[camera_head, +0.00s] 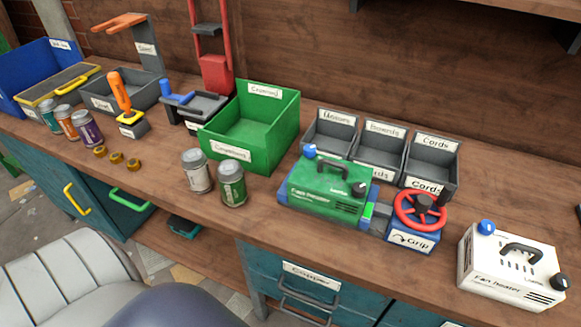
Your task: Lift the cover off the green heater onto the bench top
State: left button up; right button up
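The green fan heater (312,198) stands upright on the wooden bench top (270,215), right of the middle. Its green cover (318,175) sits on it and carries a dark handle (335,165). A blue knob (310,151) shows at its back left corner and a dark knob (358,189) at its right end. Whether the cover is fastened cannot be told. Neither of my grippers is in view.
A white fan heater (490,278) stands to the right. A red handwheel on a blue Grip base (412,240) stands close beside the green heater. Cord bins (432,165) are behind, a green crate (285,130) and cans (231,190) left. Bare bench lies in front of the cans.

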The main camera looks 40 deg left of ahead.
aim_at(325, 180)
jog(key=u, duration=0.75)
